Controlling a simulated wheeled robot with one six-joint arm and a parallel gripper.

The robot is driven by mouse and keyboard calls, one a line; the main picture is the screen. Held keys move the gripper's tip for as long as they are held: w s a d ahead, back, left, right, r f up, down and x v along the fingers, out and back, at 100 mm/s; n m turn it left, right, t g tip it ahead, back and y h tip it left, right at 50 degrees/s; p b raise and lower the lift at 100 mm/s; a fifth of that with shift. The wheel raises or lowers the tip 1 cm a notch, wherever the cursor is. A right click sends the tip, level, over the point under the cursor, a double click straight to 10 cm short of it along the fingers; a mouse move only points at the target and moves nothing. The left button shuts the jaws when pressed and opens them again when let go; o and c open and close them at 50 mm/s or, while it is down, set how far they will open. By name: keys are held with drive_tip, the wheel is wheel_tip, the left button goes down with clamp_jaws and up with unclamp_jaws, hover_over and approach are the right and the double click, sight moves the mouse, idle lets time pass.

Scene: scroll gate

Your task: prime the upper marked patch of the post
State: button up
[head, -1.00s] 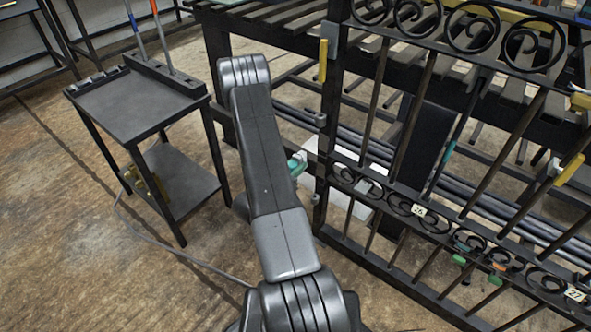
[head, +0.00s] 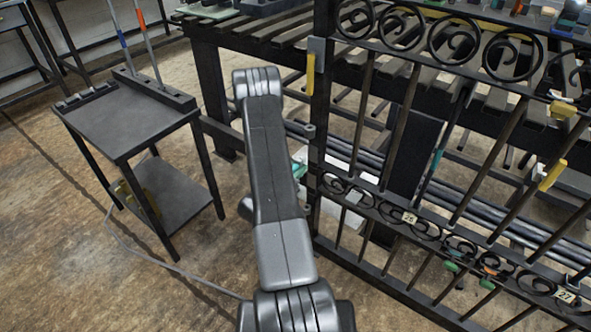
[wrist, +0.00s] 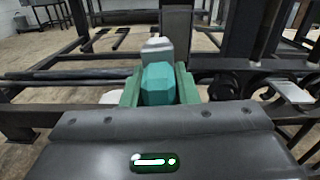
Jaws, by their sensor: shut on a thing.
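My gripper (wrist: 159,88) has green fingers shut on a teal block-like tool (wrist: 158,84) with a pale grey part (wrist: 157,48) beyond it. In the head view my arm hides most of the gripper. The dark upright gate post (head: 321,115) stands just right of my arm in the head view. A grey plate (head: 317,49) and a yellow strip (head: 310,75) sit high on its left side. I cannot tell which mark is the upper patch. In the wrist view a dark grey upright (wrist: 176,22) rises behind the tool; contact cannot be told.
A black two-shelf cart (head: 128,118) stands at left, with a cable (head: 165,262) on the floor. The scrollwork gate (head: 440,215) fills the right, with a slatted bench (head: 250,45) behind it. Bare floor lies at front left.

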sight(297, 162)
drive_tip(key=shift+x, duration=1)
idle(0.3)
drive_tip(key=shift+s+d+b, duration=0.75)
drive_tip(key=shift+s+d, duration=0.55)
drive_tip(key=shift+d, duration=0.25)
drive_tip(key=shift+w+r, duration=0.1)
drive_tip(key=shift+r, duration=0.55)
drive_tip(key=shift+w+a+b, duration=0.3)
drive_tip(key=shift+w+a, duration=0.9)
drive_tip(key=shift+a, duration=0.3)
drive_tip(key=shift+a+r, duration=0.1)
drive_tip(key=shift+r, duration=0.55)
drive_tip(key=shift+s+d+b, duration=0.2)
drive_tip(key=shift+s+d, duration=0.45)
drive_tip(key=shift+d, duration=0.2)
drive_tip(key=shift+s+d+b, duration=0.2)
drive_tip(key=shift+s+d, duration=0.4)
drive_tip(key=shift+d, duration=0.2)
drive_tip(key=shift+a+f, duration=0.1)
